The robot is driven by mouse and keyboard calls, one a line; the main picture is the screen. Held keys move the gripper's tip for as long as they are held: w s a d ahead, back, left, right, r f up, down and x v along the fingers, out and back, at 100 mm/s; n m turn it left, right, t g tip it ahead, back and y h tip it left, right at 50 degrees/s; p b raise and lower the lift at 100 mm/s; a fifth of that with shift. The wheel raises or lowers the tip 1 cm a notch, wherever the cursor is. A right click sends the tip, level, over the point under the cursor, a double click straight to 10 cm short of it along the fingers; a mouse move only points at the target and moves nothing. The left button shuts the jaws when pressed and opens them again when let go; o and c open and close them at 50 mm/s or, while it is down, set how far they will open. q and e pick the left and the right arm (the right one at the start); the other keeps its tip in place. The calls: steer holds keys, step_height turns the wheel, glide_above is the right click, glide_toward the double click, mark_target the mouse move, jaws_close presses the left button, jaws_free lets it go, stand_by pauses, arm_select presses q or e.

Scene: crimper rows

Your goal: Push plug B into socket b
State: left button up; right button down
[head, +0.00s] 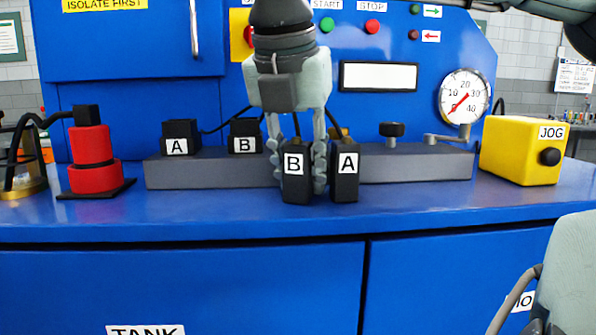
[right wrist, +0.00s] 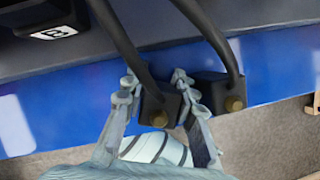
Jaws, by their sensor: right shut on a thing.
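My right gripper (head: 298,178) points down at the middle of the counter and is shut on plug B (head: 296,190), a black block with a white B label and a cable on top. Plug B also shows between the fingers in the right wrist view (right wrist: 158,108). Plug A (head: 344,182) stands upright close beside it on the right; I cannot tell whether the fingers touch it. A black block labelled B (head: 245,128), seemingly socket b, sits on the grey rail to the left, apart from plug B. My left gripper is not in view.
Another black block labelled A (head: 180,132) sits further left on the rail (head: 215,173). A red stacked cylinder (head: 91,160) stands at far left and a yellow JOG box (head: 510,150) at right. The blue counter (head: 200,215) is clear in front.

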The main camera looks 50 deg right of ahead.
steer(key=shift+r, duration=0.15)
step_height(320, 180, up, 4)
steer(key=shift+r, duration=0.1)
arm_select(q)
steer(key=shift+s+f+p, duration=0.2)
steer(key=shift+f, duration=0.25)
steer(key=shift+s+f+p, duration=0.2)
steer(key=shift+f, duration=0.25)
arm_select(e)
steer(key=a+r, duration=0.6)
steer(key=a, duration=0.5)
steer(key=shift+w+a+r, duration=0.25)
steer(key=shift+w+a, duration=0.1)
steer(key=shift+w, duration=0.05)
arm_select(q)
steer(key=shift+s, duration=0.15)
